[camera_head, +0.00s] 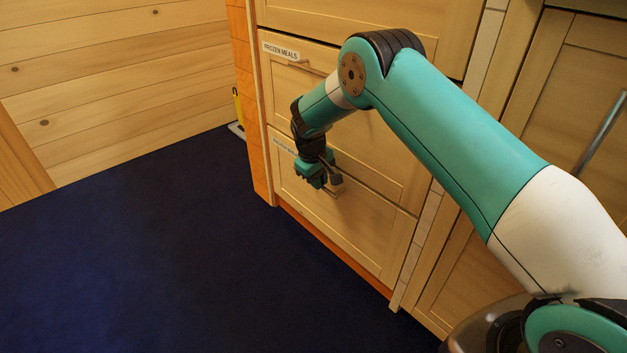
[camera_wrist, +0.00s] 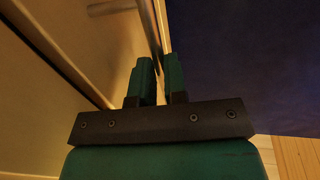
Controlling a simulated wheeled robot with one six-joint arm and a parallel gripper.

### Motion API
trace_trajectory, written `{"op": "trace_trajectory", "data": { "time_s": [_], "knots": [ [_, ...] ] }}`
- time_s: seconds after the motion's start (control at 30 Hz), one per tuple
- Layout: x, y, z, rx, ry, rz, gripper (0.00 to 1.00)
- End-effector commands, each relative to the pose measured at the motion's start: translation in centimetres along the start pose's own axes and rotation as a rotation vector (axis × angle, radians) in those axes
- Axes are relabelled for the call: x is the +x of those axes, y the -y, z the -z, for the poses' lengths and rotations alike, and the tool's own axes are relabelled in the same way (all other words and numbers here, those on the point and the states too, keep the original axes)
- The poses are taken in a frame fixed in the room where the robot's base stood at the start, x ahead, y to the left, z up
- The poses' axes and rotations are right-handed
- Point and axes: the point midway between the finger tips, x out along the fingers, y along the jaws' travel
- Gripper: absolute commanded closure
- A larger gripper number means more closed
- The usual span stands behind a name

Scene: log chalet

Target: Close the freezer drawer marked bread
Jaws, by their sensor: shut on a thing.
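The lower freezer drawer (camera_head: 362,225) is a pale wood front low in the cabinet. Its label (camera_head: 284,147) is small and partly covered by my arm, so I cannot read it fully. Its front looks about flush with the drawer above; I cannot tell whether a small gap stands open. My gripper (camera_head: 331,183) is at the drawer's handle (camera_head: 337,191). In the wrist view the fingers (camera_wrist: 160,78) are closed around the metal handle bar (camera_wrist: 152,28), which runs down between them. The drawer front also shows at the left there.
A drawer marked "Frozen meals" (camera_head: 298,66) is above, shut, partly behind my arm. A cupboard door with a long metal handle (camera_head: 600,132) is at the right. Dark blue floor (camera_head: 150,250) is clear at the left. A yellow-handled item (camera_head: 238,112) stands by the wooden wall.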

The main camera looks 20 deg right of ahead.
Motion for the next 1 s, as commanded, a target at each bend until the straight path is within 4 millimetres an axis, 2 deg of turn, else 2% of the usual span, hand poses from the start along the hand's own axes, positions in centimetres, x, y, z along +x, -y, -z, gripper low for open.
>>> {"op": "trace_trajectory", "data": {
  "time_s": [0.07, 0.1, 0.17, 0.2, 0.43, 0.57, 0.67, 1.0],
  "knots": [
    [0.1, -0.7, 0.0, 0.009, -0.005, -0.009, 1.0],
    [0.1, -0.7, 0.0, 0.009, -0.005, -0.009, 0.78],
    [0.1, -0.7, 0.0, 0.009, -0.004, -0.009, 0.65],
    [0.1, -0.6, 0.0, 0.008, -0.004, -0.008, 0.62],
    [0.0, -0.2, 0.1, 0.004, -0.004, -0.006, 0.62],
    [-1.0, -0.2, 0.1, 0.003, -0.005, -0.006, 0.62],
    [-2.8, -0.3, 0.1, 0.003, -0.005, -0.006, 0.62],
    [-11.5, -0.4, 0.1, 0.005, -0.006, -0.007, 0.62]
  ]
}}
